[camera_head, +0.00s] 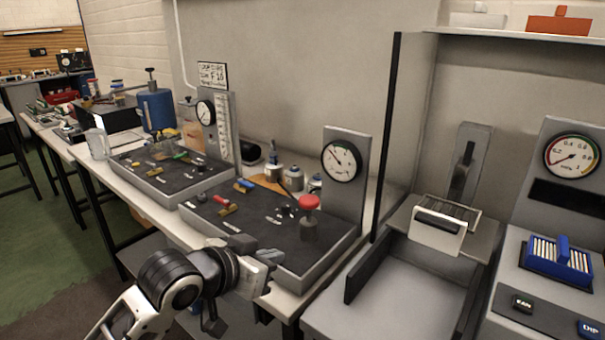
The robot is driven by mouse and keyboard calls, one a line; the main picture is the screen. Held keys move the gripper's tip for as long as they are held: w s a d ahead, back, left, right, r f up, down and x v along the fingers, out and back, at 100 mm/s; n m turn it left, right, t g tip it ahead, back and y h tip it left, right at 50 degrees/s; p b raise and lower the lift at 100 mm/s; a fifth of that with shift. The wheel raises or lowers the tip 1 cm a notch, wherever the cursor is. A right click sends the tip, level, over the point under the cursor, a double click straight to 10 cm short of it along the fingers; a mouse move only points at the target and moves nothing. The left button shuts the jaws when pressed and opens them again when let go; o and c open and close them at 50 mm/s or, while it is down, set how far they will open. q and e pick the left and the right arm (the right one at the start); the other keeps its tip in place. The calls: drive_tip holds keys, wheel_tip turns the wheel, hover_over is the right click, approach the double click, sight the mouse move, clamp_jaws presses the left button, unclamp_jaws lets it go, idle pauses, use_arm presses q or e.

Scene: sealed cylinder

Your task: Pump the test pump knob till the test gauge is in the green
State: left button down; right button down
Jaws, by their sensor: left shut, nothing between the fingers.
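The red pump knob (309,202) stands on a short grey post at the right end of the nearer dark bench panel (262,228). My right gripper is not in view.
A second panel with its own gauge (205,113) stands further left. A dark-framed partition (388,120) and a grey tray bay (400,280) lie to the right. Another gauge (572,156) is far right.

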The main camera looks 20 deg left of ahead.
use_arm(q)
drive_tip(key=w+a+r+t+h, duration=0.1)
drive_tip(key=w+r, duration=0.3)
drive_tip(key=r, duration=0.7)
drive_tip(key=shift+w+a+r+t, duration=0.3)
drive_tip(key=shift+a+t, duration=0.15)
drive_tip(key=shift+t, duration=0.15)
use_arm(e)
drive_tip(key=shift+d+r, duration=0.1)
use_arm(q)
drive_tip(key=p, duration=0.2)
hover_over(304, 203)
wheel_tip(304, 203, down, 2)
drive_tip(key=shift+f, duration=0.2)
wheel_tip(304, 203, down, 4)
drive_tip(key=shift+s+a+f, duration=0.1)
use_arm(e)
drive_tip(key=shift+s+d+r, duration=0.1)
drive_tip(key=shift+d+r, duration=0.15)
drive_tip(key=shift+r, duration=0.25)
